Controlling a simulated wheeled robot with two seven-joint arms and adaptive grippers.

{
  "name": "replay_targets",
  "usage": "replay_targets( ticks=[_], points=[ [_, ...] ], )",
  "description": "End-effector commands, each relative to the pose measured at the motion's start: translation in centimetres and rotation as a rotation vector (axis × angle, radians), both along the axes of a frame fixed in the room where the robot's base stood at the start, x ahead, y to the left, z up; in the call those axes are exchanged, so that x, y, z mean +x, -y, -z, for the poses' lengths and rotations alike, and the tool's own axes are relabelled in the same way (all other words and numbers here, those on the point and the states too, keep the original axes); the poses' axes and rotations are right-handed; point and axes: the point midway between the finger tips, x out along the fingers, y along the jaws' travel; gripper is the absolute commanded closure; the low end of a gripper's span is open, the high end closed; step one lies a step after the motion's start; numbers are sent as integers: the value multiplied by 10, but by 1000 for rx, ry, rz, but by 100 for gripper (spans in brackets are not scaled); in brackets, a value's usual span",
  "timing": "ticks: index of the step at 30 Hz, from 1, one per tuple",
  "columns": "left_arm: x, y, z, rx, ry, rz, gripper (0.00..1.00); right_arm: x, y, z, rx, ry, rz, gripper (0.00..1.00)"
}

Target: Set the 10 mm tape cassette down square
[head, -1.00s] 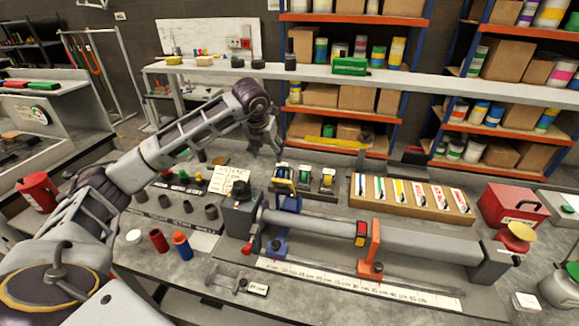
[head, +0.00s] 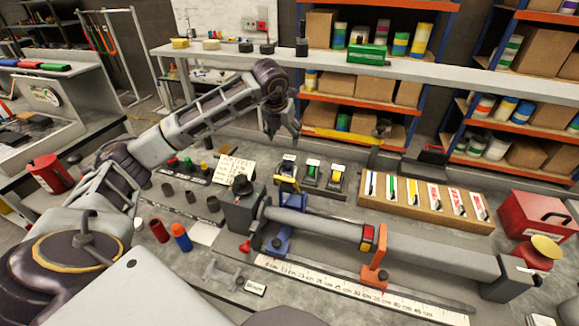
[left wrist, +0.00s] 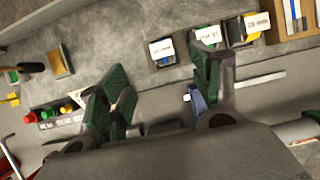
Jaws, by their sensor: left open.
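My left gripper (head: 283,132) is open and hangs above the bench, behind the row of tape cassettes. In the left wrist view its two green-padded fingers (left wrist: 158,92) stand wide apart, with only grey bench between them. A yellow and blue piece (head: 287,186) sits just in front of the left holder. I cannot read which label says 10 mm, or tell whether any cassette sits square.
A long grey tube fixture (head: 320,225) with an orange stop (head: 374,264) lies in front, beside a ruler strip (head: 350,290). A wooden tray (head: 425,200) of labelled items and a red box (head: 537,222) stand to the right. Dark cups and coloured knobs (head: 188,165) are at left.

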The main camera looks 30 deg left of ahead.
Motion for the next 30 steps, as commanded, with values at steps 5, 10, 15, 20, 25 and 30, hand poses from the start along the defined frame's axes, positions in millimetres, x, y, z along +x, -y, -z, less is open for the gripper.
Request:
replay_targets(
  ticks=[5, 10, 15, 20, 25, 30],
  points=[
    [3, -1, 9, 0, -2, 0, 36, 0, 0, -2, 0, 0, 0, 60],
    [10, -2, 28, -1, -4, 1, 36, 2, 0, -4, 0, 2, 0, 60],
    [19, -4, 48, -1, -4, 0, 36, 2, 0, -8, 0, 2, 0, 60],
    [26, -6, 67, -1, -4, -1, 36, 3, 0, -10, 1, 3, 0, 60],
    [31, -7, 78, 0, -1, 0, 36, 4, 0, -12, 0, 4, 0, 60],
    [31, -8, 80, 0, 0, 0, 36, 4, 0, -12, 0, 4, 0, 60]
  ],
)
